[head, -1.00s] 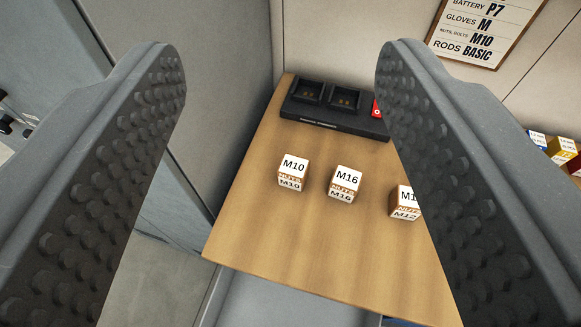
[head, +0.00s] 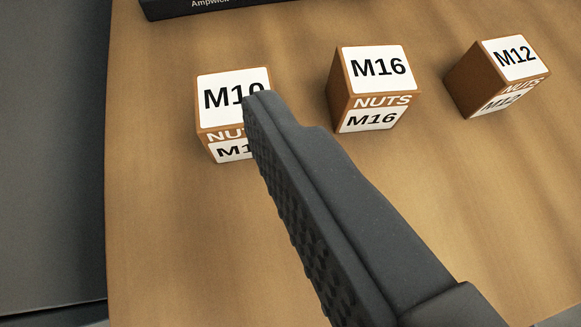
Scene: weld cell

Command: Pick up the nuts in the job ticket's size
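The M10 nuts box (head: 222,97), brown with white labels, stands on the wooden table at the left of the three boxes. One dark finger of my gripper (head: 318,205) reaches up from the lower right, and its tip covers the right part of the M10 labels. Its studded inner pad is bare, with nothing against it. The other finger is out of view. I cannot tell whether the visible finger touches the box. The M16 nuts box (head: 376,68) stands in the middle. The M12 nuts box (head: 500,72) stands at the right, turned askew.
The wooden table (head: 170,240) is clear in front of the boxes. The dark charger (head: 190,7) shows only partly at the top, behind the M10 box. The table's left edge runs beside a grey panel (head: 50,150).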

